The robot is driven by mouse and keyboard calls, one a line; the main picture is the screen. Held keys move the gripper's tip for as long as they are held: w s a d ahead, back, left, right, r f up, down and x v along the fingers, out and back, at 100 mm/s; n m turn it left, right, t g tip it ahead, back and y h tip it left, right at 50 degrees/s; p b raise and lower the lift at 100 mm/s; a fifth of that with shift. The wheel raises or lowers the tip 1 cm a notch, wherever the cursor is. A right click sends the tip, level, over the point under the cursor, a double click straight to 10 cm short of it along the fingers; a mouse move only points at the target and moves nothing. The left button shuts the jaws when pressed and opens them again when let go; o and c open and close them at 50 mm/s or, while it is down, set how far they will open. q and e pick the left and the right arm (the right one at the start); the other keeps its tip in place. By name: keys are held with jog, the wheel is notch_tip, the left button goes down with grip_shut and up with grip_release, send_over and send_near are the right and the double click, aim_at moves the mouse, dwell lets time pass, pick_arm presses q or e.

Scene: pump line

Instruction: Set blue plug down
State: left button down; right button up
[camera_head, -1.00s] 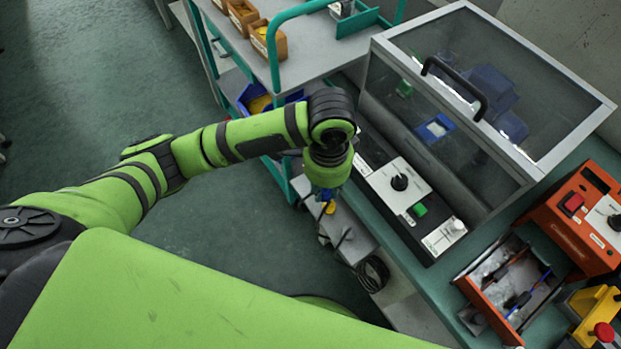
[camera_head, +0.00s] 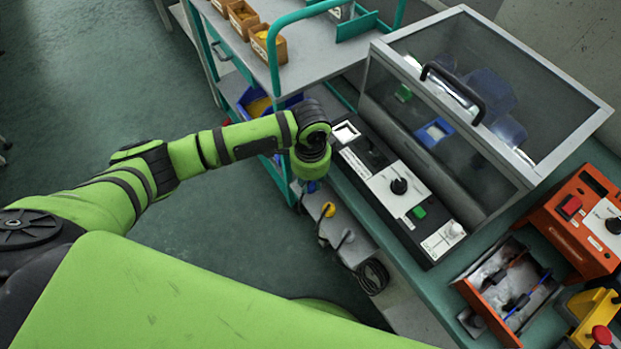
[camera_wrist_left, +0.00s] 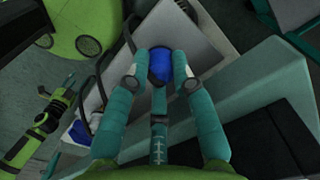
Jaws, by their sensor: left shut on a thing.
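My left gripper (camera_head: 311,182) hangs beside the front edge of the bench, mostly hidden under its own wrist in the head view. In the left wrist view its teal fingers (camera_wrist_left: 160,72) are shut on the blue plug (camera_wrist_left: 160,64), which sits between the fingertips. In the head view only a small dark blue patch shows below the wrist. Whether the plug touches anything beneath is hidden.
A yellow plug (camera_head: 328,209) and a grey plug (camera_head: 347,236) sit on the low ledge by the bench front. A black control panel (camera_head: 430,250) and a clear-lidded box (camera_head: 500,60) stand on the bench. A shelf cart (camera_head: 330,50) is behind.

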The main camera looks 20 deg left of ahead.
pick_arm(q)
jog(key=shift+f, duration=0.15)
jog(key=c, duration=1.1)
grip_release()
jog(key=shift+o, duration=0.2)
notch_tip(320, 180, up, 12)
jog(key=shift+r, duration=0.2)
